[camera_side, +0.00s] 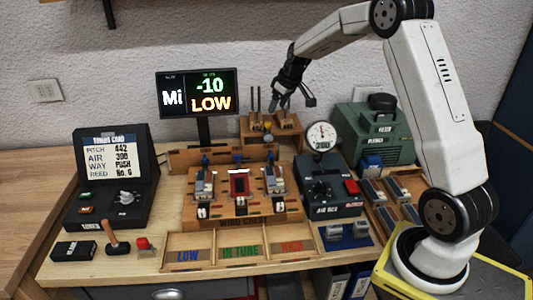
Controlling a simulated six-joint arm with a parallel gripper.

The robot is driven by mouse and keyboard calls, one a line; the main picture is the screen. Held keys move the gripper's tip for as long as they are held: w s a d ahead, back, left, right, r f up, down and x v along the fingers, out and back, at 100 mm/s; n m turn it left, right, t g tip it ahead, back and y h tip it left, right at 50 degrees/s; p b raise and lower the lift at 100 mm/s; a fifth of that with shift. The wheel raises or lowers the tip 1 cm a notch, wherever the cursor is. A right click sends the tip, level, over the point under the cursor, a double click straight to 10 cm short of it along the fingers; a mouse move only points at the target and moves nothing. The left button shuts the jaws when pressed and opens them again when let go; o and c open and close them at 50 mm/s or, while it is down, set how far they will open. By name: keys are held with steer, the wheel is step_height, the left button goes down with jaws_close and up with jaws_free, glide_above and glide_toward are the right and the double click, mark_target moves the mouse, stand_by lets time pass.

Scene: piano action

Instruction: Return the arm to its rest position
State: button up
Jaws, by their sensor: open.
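My gripper (293,100) is black and hangs at the end of my white arm, above the back of the bench. It is open, and I see nothing between its fingers. In the picture it overlaps the area of a small wooden stand (248,136); whether it touches the stand I cannot tell. My arm is raised and bent, reaching left from its base on the yellow-edged plate (490,282) at the right.
A screen (197,93) reads "Mi -10 LOW". A tuner case (110,172) stands left, a wooden reed bench (243,208) in the middle, a sorting tray (213,246) in front. A dial gauge (321,135), an air box (331,187) and a green machine (372,133) stand right.

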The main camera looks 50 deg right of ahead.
steer(key=shift+r, duration=0.1)
stand_by(0.3)
steer(key=s+a+f+g, duration=0.1)
steer(key=s+a, duration=0.4)
steer(key=a, duration=0.3)
steer(key=s+a+f, duration=0.2)
steer(key=s+a, duration=0.3)
steer(key=a, duration=0.2)
steer(key=s+a+f, duration=0.3)
steer(key=s+a, duration=0.6)
steer(key=s, duration=0.5)
steer(key=shift+f+g, duration=0.15)
steer(key=shift+g, duration=0.25)
